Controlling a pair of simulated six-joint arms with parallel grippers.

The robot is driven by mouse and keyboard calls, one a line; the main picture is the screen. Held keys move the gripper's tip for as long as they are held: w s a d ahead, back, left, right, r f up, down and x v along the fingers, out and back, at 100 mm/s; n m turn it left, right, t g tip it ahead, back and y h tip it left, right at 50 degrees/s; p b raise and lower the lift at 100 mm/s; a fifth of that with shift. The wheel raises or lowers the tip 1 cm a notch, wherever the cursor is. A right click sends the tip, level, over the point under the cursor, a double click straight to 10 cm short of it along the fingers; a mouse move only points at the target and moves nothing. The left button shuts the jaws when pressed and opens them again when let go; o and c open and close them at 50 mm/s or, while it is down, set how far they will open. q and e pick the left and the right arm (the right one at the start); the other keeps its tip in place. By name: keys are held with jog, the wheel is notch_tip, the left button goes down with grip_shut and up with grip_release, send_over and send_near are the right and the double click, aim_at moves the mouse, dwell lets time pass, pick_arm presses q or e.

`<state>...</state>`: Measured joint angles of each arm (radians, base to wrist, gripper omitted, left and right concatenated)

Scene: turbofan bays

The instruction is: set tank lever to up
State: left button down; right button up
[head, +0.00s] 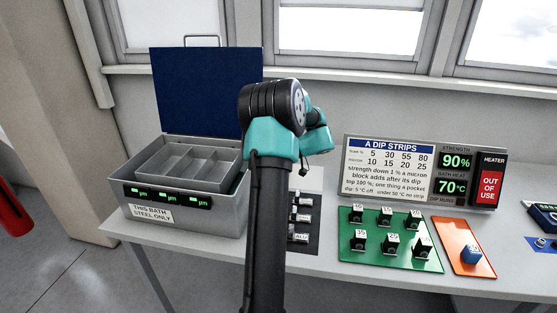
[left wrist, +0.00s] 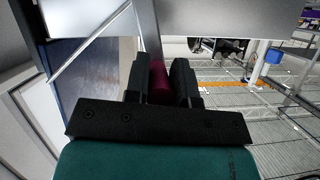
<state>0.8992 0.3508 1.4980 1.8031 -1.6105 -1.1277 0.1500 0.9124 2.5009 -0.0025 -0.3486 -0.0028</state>
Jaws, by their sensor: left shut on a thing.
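The grey tank (head: 185,222) stands at the left of the bench, its blue lid (head: 205,90) raised. No tank lever can be made out in the head view, where my arm covers the tank's right side. In the left wrist view my left gripper (left wrist: 161,72) has its two black fingers closed around a dark red grip (left wrist: 160,88). This may be the lever's handle, but its lower part and its tilt are hidden. In the head view my left gripper is hidden behind my arm. My right gripper is in neither view.
Right of my arm are a dark pad (head: 303,248) with small blocks, a green tray (head: 355,249) with several black blocks, and an orange tray (head: 480,266) with a blue block (head: 472,255). A sign panel (head: 388,168) stands behind them. A red object (head: 12,212) is at far left.

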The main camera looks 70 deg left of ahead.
pick_arm(q)
jog(key=shift+a, duration=0.1)
dwell(0.3)
jog(key=c, duration=1)
grip_release()
jog(key=shift+o, duration=0.2)
jog(key=shift+w, duration=0.1)
jog(key=v, duration=1.7)
jog(key=shift+r, duration=0.15)
